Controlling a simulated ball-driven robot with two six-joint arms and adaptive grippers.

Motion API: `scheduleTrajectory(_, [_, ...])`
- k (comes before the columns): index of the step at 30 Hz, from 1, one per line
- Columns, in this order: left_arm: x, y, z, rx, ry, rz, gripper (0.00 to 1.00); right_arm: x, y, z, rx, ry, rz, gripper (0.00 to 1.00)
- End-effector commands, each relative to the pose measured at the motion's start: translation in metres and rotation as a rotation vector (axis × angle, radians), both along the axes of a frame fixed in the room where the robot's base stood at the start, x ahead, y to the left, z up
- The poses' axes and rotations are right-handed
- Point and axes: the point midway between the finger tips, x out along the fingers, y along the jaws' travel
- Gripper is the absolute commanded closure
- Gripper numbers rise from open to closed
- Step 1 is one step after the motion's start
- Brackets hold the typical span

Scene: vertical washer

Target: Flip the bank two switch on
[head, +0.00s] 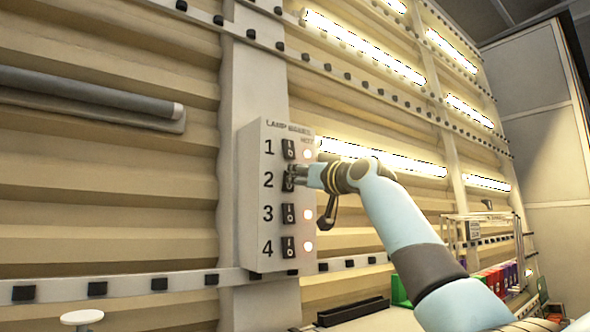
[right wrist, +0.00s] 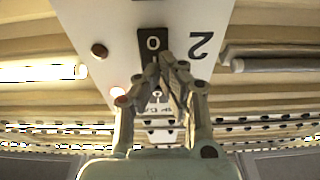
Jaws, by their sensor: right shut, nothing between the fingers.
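A pale switch box (head: 254,210) headed with lamp-bank lettering hangs on the wall post. It has dark rocker switches numbered 1 to 4. The bank two switch (head: 287,183) is partly covered by my right gripper (head: 299,175), whose fingertips are at it. In the right wrist view the bank two switch (right wrist: 152,40) shows its O end beside the upside-down 2. My right gripper (right wrist: 168,78) is shut and empty, over the switch's other end; touching cannot be told. The indicator (right wrist: 98,50) beside the switch looks dark brown, unlit. My left gripper is not in view.
Indicators beside switch 1 (head: 308,155), switch 3 (head: 307,214) and switch 4 (head: 308,246) glow. A grey lamp tube (head: 85,90) at the left is dark; several tubes at the right are lit. Coloured boxes (head: 490,280) stand low at the right.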

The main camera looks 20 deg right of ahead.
Motion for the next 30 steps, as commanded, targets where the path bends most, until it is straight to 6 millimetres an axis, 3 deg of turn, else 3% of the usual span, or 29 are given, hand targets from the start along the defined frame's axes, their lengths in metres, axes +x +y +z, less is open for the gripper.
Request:
scheduleTrajectory(14, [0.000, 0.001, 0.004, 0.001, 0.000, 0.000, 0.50, 0.006, 0.002, 0.001, -0.001, 0.003, 0.000, 1.00])
scheduleTrajectory(24, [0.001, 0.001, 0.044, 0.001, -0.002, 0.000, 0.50, 0.016, 0.006, 0.013, -0.043, 0.119, 0.000, 1.00])
scheduleTrajectory(30, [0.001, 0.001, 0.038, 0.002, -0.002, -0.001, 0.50, 0.015, 0.006, 0.006, -0.043, 0.118, 0.000, 1.00])
